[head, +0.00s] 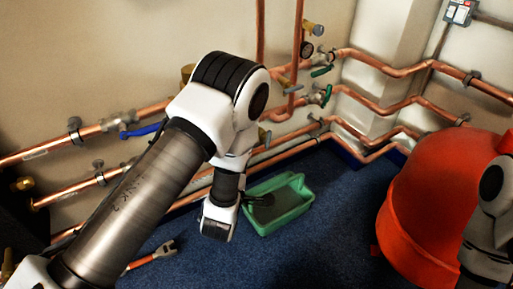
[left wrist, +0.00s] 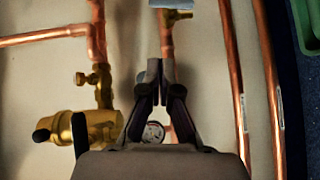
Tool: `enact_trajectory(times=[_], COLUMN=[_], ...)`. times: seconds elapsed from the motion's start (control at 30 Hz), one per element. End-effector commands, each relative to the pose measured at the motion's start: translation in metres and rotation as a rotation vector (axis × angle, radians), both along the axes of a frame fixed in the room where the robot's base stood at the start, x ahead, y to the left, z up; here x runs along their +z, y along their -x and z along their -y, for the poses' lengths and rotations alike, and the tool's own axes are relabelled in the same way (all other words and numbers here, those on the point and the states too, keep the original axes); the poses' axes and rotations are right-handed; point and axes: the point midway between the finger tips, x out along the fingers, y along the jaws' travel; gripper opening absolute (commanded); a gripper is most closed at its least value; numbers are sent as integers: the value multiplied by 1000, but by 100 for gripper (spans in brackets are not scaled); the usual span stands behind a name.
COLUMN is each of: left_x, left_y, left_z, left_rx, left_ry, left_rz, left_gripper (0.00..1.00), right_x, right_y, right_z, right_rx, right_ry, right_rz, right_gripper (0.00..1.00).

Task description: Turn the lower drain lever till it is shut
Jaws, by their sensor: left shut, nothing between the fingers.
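My left gripper (head: 262,199) hangs in front of the lower pipes and above the green tray in the head view. Its fingers (left wrist: 158,78) are together and empty in the left wrist view. Beyond the fingertips there, a brass valve (left wrist: 178,16) with a pale blue-grey handle (left wrist: 171,4) sits on a copper pipe, cut by the top edge. The fingers look apart from it. My right gripper is out of view.
A green tray (head: 297,186) stands on the blue floor by the wall. A large orange-red object (head: 415,200) is at right. Green levers (head: 321,71) and a blue lever (head: 141,130) sit on the pipes.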

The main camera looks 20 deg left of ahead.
Motion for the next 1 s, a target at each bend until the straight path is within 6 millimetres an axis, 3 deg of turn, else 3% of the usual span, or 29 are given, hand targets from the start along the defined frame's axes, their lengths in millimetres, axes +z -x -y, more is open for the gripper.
enact_trajectory(times=[0.43, 0.5, 0.7, 1.0], left_x=[-12, -15, -14, -13], left_y=[-93, -102, -118, -120], left_z=[-12, -1, 12, 13], left_rx=[0, -3, -1, 0], left_ry=[0, -2, -1, 0], left_rz=[7, 6, 2, 1], left_gripper=[0, 0, 0, 0], right_x=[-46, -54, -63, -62], right_y=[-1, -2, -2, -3], right_z=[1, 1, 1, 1], right_rx=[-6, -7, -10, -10], right_ry=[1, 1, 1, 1], right_rz=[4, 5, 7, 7], right_gripper=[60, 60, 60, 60])
